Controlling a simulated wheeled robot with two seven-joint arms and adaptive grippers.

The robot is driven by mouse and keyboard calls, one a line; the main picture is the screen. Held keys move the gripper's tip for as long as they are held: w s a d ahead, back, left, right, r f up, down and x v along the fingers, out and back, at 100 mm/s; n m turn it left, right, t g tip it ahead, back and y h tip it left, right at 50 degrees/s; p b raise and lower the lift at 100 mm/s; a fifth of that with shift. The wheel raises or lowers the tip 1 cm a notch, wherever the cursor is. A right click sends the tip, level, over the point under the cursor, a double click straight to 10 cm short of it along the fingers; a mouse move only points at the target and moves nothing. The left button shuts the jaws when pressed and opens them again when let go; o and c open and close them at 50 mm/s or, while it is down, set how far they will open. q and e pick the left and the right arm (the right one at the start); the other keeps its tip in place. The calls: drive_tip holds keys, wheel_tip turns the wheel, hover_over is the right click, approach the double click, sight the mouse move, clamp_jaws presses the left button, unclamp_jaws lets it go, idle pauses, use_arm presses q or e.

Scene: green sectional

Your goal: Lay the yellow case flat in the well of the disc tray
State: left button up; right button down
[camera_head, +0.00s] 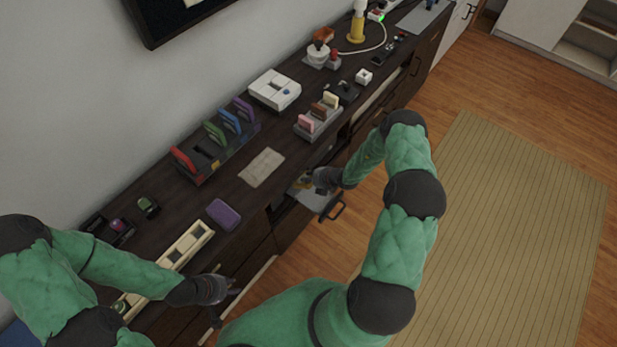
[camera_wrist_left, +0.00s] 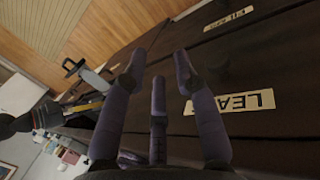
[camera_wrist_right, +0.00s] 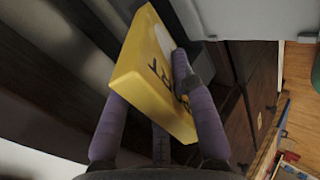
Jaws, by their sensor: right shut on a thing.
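The yellow case (camera_wrist_right: 145,75) is held between the fingers of my right gripper (camera_wrist_right: 165,95), tilted in the right wrist view, with dark lettering on its face. Whether the case touches the tray is unclear. The tray's well is mostly hidden. My left gripper (camera_head: 228,291) is low in front of the cabinet; in the left wrist view its fingers (camera_wrist_left: 160,70) are spread and empty.
A rack of coloured cases (camera_head: 215,140), a beige mat (camera_head: 262,168), a purple case (camera_head: 223,214) and a long cream tray (camera_head: 188,246) stand on the dark cabinet top. A black handle (camera_head: 332,210) sticks out at the tray's front. The floor (camera_head: 400,200) beyond is clear.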

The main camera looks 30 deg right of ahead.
drive_tip(key=shift+f+b, duration=1.5)
drive_tip(key=shift+f, duration=0.7)
drive_tip(key=shift+f+b, duration=0.25)
drive_tip(key=shift+b, duration=0.05)
drive_tip(key=shift+s+d+f+t+y+b, duration=0.15)
drive_tip(key=shift+s+f+t+y+b, duration=0.15)
drive_tip(key=shift+t+b, duration=0.4)
drive_tip(key=shift+s+d+f+t+y+b, duration=0.1)
drive_tip(key=shift+s+f+t+y+b, duration=0.2)
drive_tip(key=shift+t+b, duration=0.4)
drive_tip(key=shift+s+r, duration=0.1)
drive_tip(key=c, duration=0.9)
unclamp_jaws()
drive_tip(key=shift+c, duration=0.2)
drive_tip(key=v, duration=1.2)
drive_tip(key=shift+r, duration=0.1)
